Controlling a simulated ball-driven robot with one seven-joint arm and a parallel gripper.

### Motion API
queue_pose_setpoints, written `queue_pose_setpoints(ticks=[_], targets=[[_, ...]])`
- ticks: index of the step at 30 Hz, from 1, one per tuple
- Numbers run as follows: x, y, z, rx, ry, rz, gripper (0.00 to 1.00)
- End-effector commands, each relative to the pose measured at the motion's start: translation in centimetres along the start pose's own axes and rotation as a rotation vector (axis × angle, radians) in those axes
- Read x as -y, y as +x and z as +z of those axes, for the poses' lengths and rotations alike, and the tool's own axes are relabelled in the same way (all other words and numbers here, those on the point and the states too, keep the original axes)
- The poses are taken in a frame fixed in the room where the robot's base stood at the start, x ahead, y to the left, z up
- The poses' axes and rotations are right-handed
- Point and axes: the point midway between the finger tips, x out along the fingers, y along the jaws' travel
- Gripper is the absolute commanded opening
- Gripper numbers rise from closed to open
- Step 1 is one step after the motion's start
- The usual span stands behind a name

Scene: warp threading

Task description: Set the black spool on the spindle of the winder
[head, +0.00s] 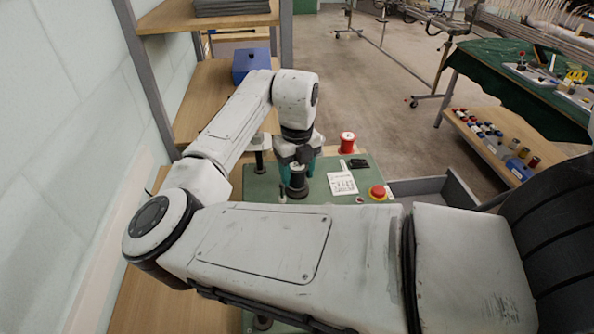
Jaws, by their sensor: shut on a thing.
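My gripper (298,170) points down over the green work mat (256,190), beyond my forearm. It is shut on a dark spool (296,187), which looks upright and shows just below the fingers. A teal body (283,171), seemingly the winder, stands right behind the gripper and is partly covered by it. The spindle is hidden, so I cannot tell whether the spool is around it, above it or beside it. My fingertips are small and partly hidden.
A red spool (347,143) stands at the mat's back edge. A white card (342,183), a black item (359,163) and a red stop button (378,192) lie to the right.

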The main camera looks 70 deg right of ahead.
Motion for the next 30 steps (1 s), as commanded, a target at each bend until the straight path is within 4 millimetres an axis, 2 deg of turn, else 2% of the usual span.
queue_pose_setpoints(ticks=[26,27,30], targets=[[0.0,1.3,0.0,0.0,0.0,0.0,0.25],[0.0,1.3,0.0,0.0,0.0,0.0,0.58],[0.0,1.3,0.0,0.0,0.0,0.0,0.67]])
